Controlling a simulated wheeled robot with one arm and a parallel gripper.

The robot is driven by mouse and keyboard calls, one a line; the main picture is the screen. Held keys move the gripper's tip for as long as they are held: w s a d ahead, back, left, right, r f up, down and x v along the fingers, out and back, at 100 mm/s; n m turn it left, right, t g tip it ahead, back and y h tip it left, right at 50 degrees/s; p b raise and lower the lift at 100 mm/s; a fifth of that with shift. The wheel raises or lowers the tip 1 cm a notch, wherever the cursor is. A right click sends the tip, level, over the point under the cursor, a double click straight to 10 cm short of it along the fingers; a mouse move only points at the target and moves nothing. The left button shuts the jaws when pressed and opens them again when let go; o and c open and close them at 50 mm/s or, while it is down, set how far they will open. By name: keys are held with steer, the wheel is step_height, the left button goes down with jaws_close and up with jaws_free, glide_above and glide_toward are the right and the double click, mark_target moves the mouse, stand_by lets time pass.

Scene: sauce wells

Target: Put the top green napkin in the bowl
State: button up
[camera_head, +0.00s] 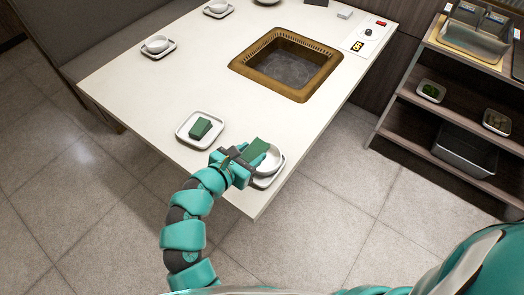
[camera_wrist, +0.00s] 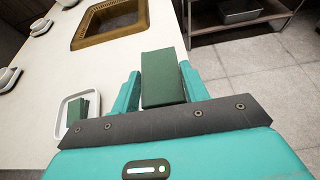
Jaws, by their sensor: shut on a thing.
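My gripper (camera_head: 246,160) is shut on a green napkin (camera_head: 256,149), a folded block held at the table's front right corner. The napkin also shows between the two teal fingers in the wrist view (camera_wrist: 161,77). The white bowl (camera_head: 271,160) stands on a small tray just behind and right of the held napkin, which partly covers it. The bowl is hidden in the wrist view. Another green napkin (camera_head: 201,128) lies on a white square plate (camera_head: 187,134) to the left of my gripper.
A brown-rimmed grill well (camera_head: 240,67) is sunk in the white table (camera_head: 150,92). Bowls on trays, one a white bowl (camera_head: 156,43), stand along the far left edge. A dark shelf (camera_head: 428,112) with dishes stands at right. The table's middle is clear.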

steer(key=shift+w+d+f+p, duration=0.55)
steer(key=shift+w+f, duration=0.45)
steer(key=shift+f, duration=0.6)
steer(key=shift+w+d+f+p, duration=0.35)
steer(key=shift+w+f+p, duration=0.35)
steer(key=shift+w+f, duration=0.6)
steer(key=shift+w+d+f+p, duration=0.45)
steer(key=shift+w+f+p, duration=0.25)
steer(key=shift+f, duration=1.3)
steer(key=shift+f+b, duration=0.65)
steer(key=shift+b, duration=0.65)
steer(key=o, duration=1)
steer(key=shift+c, duration=0.2)
steer(key=shift+r, duration=0.15)
